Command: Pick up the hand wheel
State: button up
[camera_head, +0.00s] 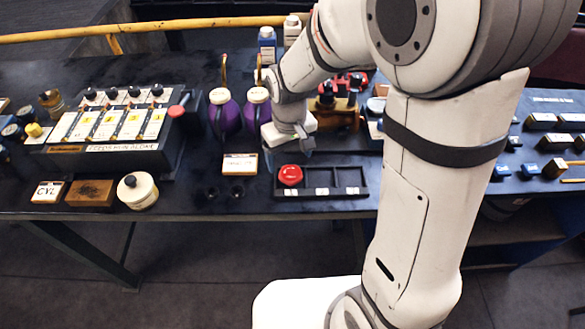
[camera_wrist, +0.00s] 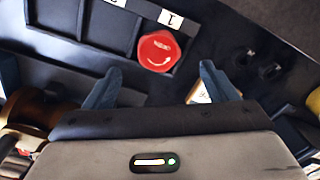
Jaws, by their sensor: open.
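A round red piece with a white curved mark, apparently the hand wheel (camera_head: 290,175), sits in the left compartment of a dark tray (camera_head: 346,178) near the table's front edge. In the wrist view the red piece (camera_wrist: 158,50) lies beyond my fingertips, in the compartment by the label "1". My gripper (camera_head: 304,145) is above and behind the tray, open and empty. In the wrist view the fingers of my gripper (camera_wrist: 158,78) are spread apart, with the red piece ahead of the gap. Other red parts show on a brass fitting (camera_head: 338,115) behind, partly hidden by my arm.
Two purple oil cans (camera_head: 222,112) stand left of my gripper. A small labelled block (camera_head: 240,163) lies left of the tray. A panel of numbered levers (camera_head: 110,122) and a cream pot (camera_head: 137,190) are farther left. The other tray compartments look empty.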

aim_at(290, 172)
notch_tip(290, 172, down, 6)
jog(key=shift+w+r+p, duration=0.1)
jog(key=shift+w+p, duration=0.05)
jog(key=shift+p, duration=0.2)
jog(key=shift+c, duration=0.3)
jog(key=c, duration=1.2)
